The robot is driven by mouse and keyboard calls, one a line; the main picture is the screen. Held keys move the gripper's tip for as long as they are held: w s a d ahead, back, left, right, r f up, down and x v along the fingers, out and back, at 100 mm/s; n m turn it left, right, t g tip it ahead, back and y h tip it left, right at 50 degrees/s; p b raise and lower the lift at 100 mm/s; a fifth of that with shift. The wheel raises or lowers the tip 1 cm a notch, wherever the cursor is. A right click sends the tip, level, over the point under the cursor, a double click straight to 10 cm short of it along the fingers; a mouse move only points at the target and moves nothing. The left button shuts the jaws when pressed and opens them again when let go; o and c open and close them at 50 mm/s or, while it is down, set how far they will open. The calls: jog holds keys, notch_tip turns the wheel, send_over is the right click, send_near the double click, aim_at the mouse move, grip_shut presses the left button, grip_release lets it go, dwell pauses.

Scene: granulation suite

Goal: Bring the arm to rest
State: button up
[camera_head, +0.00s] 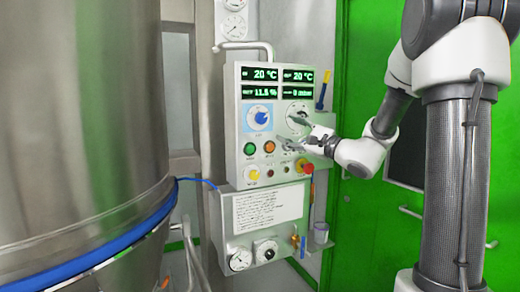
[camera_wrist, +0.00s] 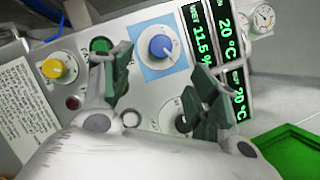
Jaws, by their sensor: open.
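My gripper (camera_head: 292,131) is in front of the right half of a grey control panel (camera_head: 233,133). Its two fingers are spread apart with nothing between them. In the wrist view my gripper (camera_wrist: 160,85) also shows open, with the blue knob (camera_wrist: 160,47) on its light blue square seen beyond the gap between the fingers. One finger covers part of the panel near the green button (camera_wrist: 101,45). I cannot tell whether a fingertip touches the panel. My arm reaches in from the right side of the head view.
A large steel vessel (camera_head: 80,110) with a blue band fills the left. The panel carries green displays (camera_head: 259,73), a red button (camera_head: 306,167) and a yellow knob (camera_head: 252,174). A lower box with gauges (camera_head: 240,260) hangs below. A green door (camera_head: 365,230) stands behind my arm.

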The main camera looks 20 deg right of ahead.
jog(key=s+a+f+n+g+h, duration=0.1)
jog(key=s+a+f+n+g, duration=0.2)
jog(key=s+f+n+g, duration=0.8)
jog(key=s+d+f+n+g+h, duration=0.1)
jog(key=s+d+f+g+h, duration=0.15)
jog(key=s+f, duration=0.45)
jog(key=s+d+f+g+h, duration=0.2)
jog(key=s+d, duration=0.1)
jog(key=s, duration=0.8)
jog(key=s+d+r+n+t+h, duration=0.2)
jog(key=s+d+r+n+h, duration=0.1)
jog(key=s+r+n+h, duration=0.1)
jog(key=shift+s+d+r+n+h, duration=0.2)
jog(key=shift+r+n+h, duration=0.15)
jog(key=shift+r+n, duration=0.65)
jog(key=shift+f, duration=0.2)
